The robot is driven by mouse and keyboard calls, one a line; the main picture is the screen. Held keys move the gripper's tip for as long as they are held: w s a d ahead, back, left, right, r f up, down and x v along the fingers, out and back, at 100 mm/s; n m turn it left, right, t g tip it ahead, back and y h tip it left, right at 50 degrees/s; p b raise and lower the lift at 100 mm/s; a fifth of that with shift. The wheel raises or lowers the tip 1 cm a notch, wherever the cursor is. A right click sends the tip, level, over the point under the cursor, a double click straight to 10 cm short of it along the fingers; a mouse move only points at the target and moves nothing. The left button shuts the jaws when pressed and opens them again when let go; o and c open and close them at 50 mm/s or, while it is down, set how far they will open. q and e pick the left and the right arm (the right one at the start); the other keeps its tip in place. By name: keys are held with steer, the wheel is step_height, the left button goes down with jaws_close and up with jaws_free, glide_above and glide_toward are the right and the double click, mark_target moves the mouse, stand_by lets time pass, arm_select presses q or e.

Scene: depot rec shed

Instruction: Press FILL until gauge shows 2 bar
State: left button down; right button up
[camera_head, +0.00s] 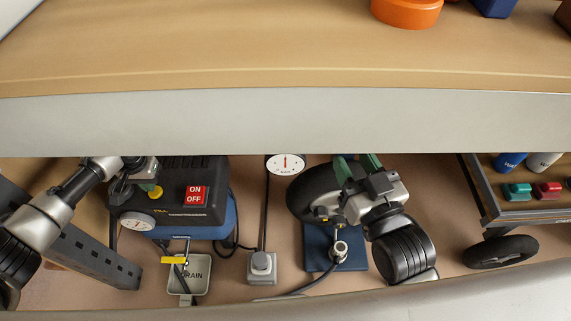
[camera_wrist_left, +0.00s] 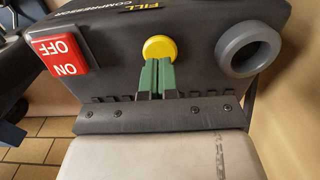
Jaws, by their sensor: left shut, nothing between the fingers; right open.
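The dark compressor (camera_head: 205,170) stands on the floor under the bench. Its round yellow FILL button (camera_wrist_left: 159,48) shows in the left wrist view, and also in the head view (camera_head: 155,192). My left gripper (camera_wrist_left: 157,66) is shut and empty, its green fingertips at the button's lower edge; I cannot tell whether they press it. A white dial gauge (camera_head: 286,164) with a red needle stands on a post, needle roughly upright. A second dial (camera_head: 137,221) is on the compressor's front. Their numbers are too small to read. My right gripper (camera_head: 357,170) is open near a black wheel (camera_head: 315,188).
A red ON/OFF switch (camera_head: 195,195) sits beside the button. A DRAIN tray (camera_head: 196,274) and yellow lever (camera_head: 174,260) are below. A trolley (camera_head: 490,200) with bottles stands at right.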

stand_by(0.5)
arm_select(q)
steer(key=shift+r+p, duration=0.55)
steer(key=shift+p, duration=0.15)
steer(key=shift+r+p, duration=0.65)
steer(key=shift+p, duration=0.2)
steer(key=shift+r+p, duration=0.3)
steer(key=shift+p, duration=0.15)
steer(key=shift+r+p, duration=0.5)
steer(key=shift+p, duration=0.15)
steer(key=shift+r, duration=0.2)
steer(key=r+p, duration=0.1)
steer(key=p, duration=0.1)
steer(key=shift+r+p, duration=0.35)
arm_select(e)
steer(key=s+d+f+g+h, duration=0.2)
steer(key=s+f+g, duration=0.3)
steer(key=s+g, duration=0.1)
steer(key=s+d+f+g+h, duration=0.2)
steer(key=s+f+g, duration=0.3)
steer(key=g, duration=0.3)
steer(key=shift+s+d+f+m, duration=0.4)
steer(key=shift+s+d, duration=0.3)
steer(key=shift+d, duration=0.1)
